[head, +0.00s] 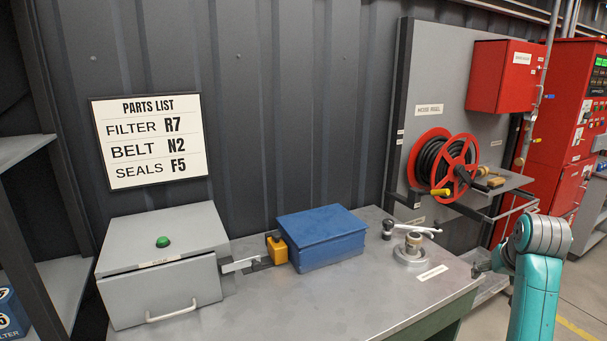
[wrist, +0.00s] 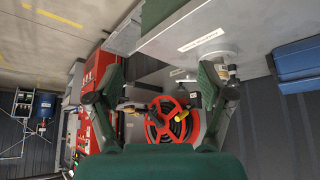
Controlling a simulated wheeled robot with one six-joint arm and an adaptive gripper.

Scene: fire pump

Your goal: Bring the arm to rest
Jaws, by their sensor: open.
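My arm (head: 537,285) shows in teal and grey at the right of the head view, beside the right end of the workbench (head: 400,308). My gripper (wrist: 162,80) shows in the wrist view with its two dark green fingers spread wide and nothing between them. It points toward the area of the red hose reel (wrist: 168,120), which appears beyond the fingers and well apart from them. In the head view my gripper is mostly hidden behind or beside the arm's wrist joint.
On the workbench stand a grey lidded box (head: 165,262) with a green knob, a blue box (head: 321,238), a yellow block (head: 277,250) and a round metal fitting (head: 411,254) with a lever. The hose reel (head: 443,163) and red cabinets (head: 503,76) stand behind.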

